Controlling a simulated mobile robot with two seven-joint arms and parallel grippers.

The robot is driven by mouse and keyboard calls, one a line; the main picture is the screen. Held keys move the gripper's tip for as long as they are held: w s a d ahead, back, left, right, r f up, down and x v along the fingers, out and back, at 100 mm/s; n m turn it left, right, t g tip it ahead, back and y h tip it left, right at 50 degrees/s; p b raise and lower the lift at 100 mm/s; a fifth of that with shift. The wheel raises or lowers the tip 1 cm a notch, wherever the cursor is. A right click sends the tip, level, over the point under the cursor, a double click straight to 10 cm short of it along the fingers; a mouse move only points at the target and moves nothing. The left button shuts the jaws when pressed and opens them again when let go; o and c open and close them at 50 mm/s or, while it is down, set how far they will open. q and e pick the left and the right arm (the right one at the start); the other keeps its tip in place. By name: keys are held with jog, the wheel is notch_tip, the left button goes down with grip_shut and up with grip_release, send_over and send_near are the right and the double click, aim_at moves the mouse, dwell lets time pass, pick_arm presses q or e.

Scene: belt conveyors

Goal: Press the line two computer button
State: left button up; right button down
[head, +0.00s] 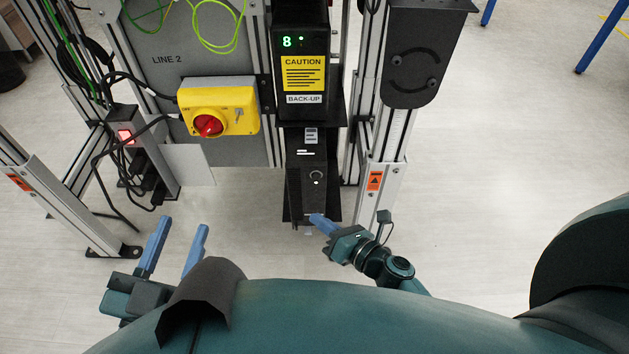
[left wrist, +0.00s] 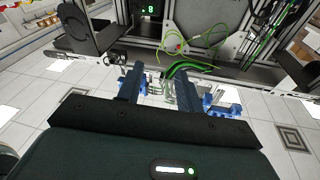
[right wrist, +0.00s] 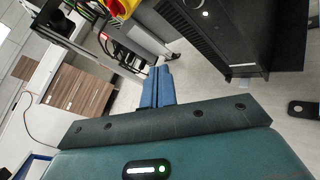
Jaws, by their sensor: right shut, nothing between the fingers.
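The line two computer (head: 308,200) is a black upright box on a low shelf beneath the back-up unit. Its round button (head: 316,175) has a small white light just below it. The computer also shows at the upper right of the right wrist view (right wrist: 238,35). My right gripper (head: 316,218) is shut and empty, its blue fingertips at the computer's lower front edge, below the button in the picture. I cannot tell whether they touch the computer. My left gripper (head: 182,222) is open and empty, low at the left, away from the computer.
A grey panel marked LINE 2 (head: 168,75) carries a yellow box with a red rotary switch (head: 208,125). The back-up unit (head: 302,100) shows a green 8. A power strip with a lit red switch (head: 126,137) and black cables stands left. Aluminium posts (head: 385,180) flank the computer.

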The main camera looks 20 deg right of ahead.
pick_arm(q)
jog(key=shift+d+b, duration=0.15)
jog(key=shift+b, duration=0.55)
pick_arm(e)
send_near(316, 176)
jog(key=w+a+f, duration=0.1)
jog(key=w+a, duration=0.3)
jog(key=shift+a+f, duration=0.2)
jog(key=shift+a, duration=0.2)
jog(key=shift+w, duration=0.15)
pick_arm(q)
jog(key=shift+w, duration=0.1)
pick_arm(e)
jog(key=shift+w, duration=0.15)
dwell(0.9)
jog(key=shift+w+d, duration=0.15)
jog(key=shift+w, duration=0.1)
jog(key=shift+w+d, duration=0.1)
jog(key=shift+w, duration=0.25)
dwell(0.8)
pick_arm(q)
jog(key=shift+r+p, duration=0.3)
pick_arm(e)
jog(key=shift+s+a, duration=0.25)
jog(key=shift+s, duration=0.5)
